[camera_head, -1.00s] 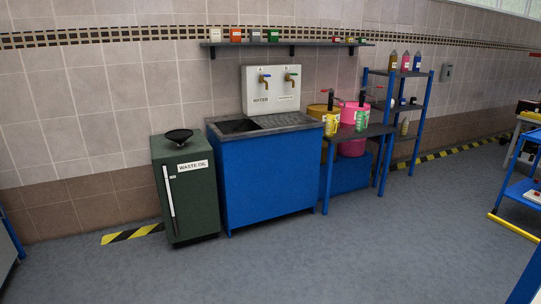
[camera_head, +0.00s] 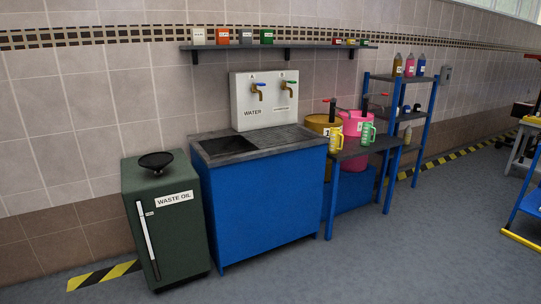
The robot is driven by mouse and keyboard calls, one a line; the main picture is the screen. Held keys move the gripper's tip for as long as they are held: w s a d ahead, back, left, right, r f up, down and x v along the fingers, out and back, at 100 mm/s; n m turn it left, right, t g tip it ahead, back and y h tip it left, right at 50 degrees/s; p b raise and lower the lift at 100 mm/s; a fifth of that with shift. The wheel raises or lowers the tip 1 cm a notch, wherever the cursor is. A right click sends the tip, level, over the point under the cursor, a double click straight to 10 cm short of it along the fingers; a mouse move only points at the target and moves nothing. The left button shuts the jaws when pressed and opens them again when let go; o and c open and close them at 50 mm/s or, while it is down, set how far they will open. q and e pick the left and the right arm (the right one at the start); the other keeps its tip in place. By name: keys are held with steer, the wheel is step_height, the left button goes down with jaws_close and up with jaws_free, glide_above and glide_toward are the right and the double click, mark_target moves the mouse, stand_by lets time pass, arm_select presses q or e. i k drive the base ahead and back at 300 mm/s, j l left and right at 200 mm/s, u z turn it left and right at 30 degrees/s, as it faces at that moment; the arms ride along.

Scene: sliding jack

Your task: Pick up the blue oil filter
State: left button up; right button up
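No blue oil filter can be made out. Smaller red, yellow and green items (camera_head: 350,42) stand at the shelf's right end. They are too small to identify surely. Neither of my grippers is in view.
A blue sink cabinet (camera_head: 265,205) stands below the shelf, between a green waste oil cabinet (camera_head: 172,225) and a blue-legged table (camera_head: 372,147) with jugs. A blue shelf rack (camera_head: 426,120) with bottles stands farther right. The grey floor (camera_head: 400,260) in front is clear.

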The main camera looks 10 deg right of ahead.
mark_target(407, 109)
steer(key=i+l+z, duration=0.3)
steer(key=i+z, duration=0.2)
steer(key=i, duration=0.2)
steer(key=i+z, duration=0.45)
steer(key=i, duration=0.3)
steer(key=i+j+z, duration=0.2)
steer(key=i+z, duration=0.3)
steer(key=i, duration=0.25)
steer(key=i+j+z, duration=0.15)
steer(key=i, duration=2.05)
steer(key=i+u, duration=0.2)
steer(key=i, duration=1)
steer(key=i+l+u, duration=0.1)
steer(key=u, duration=0.25)
steer(key=l+u, duration=0.2)
steer(key=u, duration=0.15)
steer(key=i+l+u, duration=0.15)
steer(key=l, duration=0.25)
steer(key=i+l+u, duration=0.15)
steer(key=l, duration=0.25)
steer(key=i+l+u, duration=0.15)
steer(key=l, duration=0.25)
steer(key=i+l+u, duration=0.15)
steer(key=l, duration=0.3)
steer(key=i+l+u, duration=0.1)
steer(key=l, duration=0.35)
